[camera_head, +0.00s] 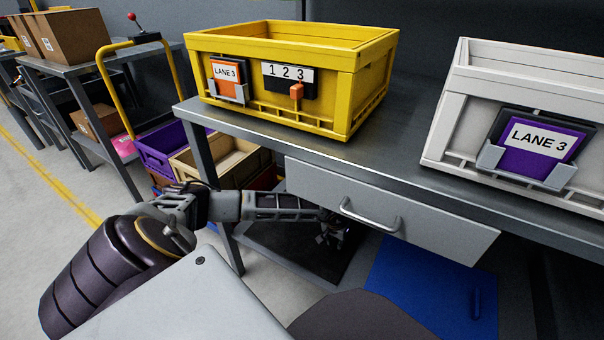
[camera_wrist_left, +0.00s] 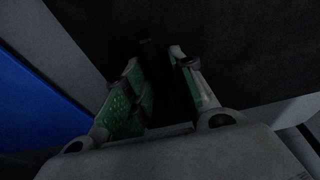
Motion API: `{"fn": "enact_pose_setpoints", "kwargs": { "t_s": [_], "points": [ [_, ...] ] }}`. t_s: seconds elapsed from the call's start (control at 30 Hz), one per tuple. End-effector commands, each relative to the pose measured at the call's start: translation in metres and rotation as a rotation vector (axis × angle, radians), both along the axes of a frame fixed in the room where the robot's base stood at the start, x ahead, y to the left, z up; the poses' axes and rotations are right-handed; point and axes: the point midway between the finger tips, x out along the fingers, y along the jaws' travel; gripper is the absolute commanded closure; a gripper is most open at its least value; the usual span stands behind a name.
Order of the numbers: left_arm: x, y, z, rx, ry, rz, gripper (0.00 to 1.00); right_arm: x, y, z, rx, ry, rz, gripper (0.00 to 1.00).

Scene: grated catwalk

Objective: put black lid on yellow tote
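The yellow tote (camera_head: 345,90) stands on the bench top, with its "LANE 3" card and "1 2 3" plate facing me. It has no lid on its rim. The black lid (camera_head: 285,248) is a flat dark panel below the drawer, and it fills much of the left wrist view (camera_wrist_left: 255,45). My left gripper (camera_head: 330,240) reaches under the drawer to the black lid. In the left wrist view, its green-padded fingers (camera_wrist_left: 155,62) are apart, with a dark bar-like shape between them, perhaps a handle. I cannot tell whether they touch it. My right gripper is out of view.
A blue panel with a handle (camera_head: 420,285) is right of the black lid. A grey drawer (camera_head: 420,210) with a bar handle overhangs my left gripper. A white tote (camera_head: 450,130) stands on the bench at right. Purple (camera_head: 160,150) and tan crates (camera_head: 195,160) sit at left.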

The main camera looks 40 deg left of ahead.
Motion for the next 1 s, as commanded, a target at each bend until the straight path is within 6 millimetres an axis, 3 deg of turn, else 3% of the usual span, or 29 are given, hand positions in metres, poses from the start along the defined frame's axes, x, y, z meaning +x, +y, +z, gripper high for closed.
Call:
{"fn": "enact_pose_setpoints", "kwargs": {
  "t_s": [0.17,1.0],
  "points": [
    [0.0,0.0,0.0,0.0,0.0,0.0,1.0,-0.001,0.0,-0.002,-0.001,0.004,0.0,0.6],
    [0.001,0.0,0.015,0.0,-0.002,0.0,1.0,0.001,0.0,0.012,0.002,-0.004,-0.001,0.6]
  ]
}}
